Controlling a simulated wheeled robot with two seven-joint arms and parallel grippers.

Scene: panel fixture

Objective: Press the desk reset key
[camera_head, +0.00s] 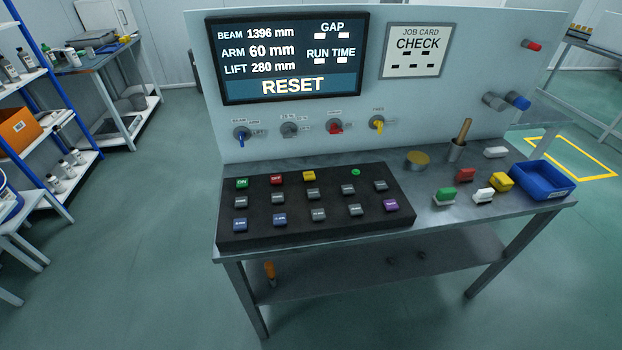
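A black key desk (300,234) lies on the left part of the metal table. It bears rows of small keys: a green key (242,183), a red key (277,178), a yellow key (309,176), a purple key (390,205), a blue key (280,219) and several grey ones. A small green round spot (355,172) is at its back right. The key labels are too small to tell which one is the reset key. The screen (292,57) above shows RESET on its bottom band. Neither of my grippers is in view.
The upright panel (360,120) behind the desk carries several coloured knobs and a CHECK card (418,50). A blue tray (543,180), loose coloured blocks, a brass disc (417,158) and a cup with a wooden handle (457,149) sit at right. Space above the keys is clear.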

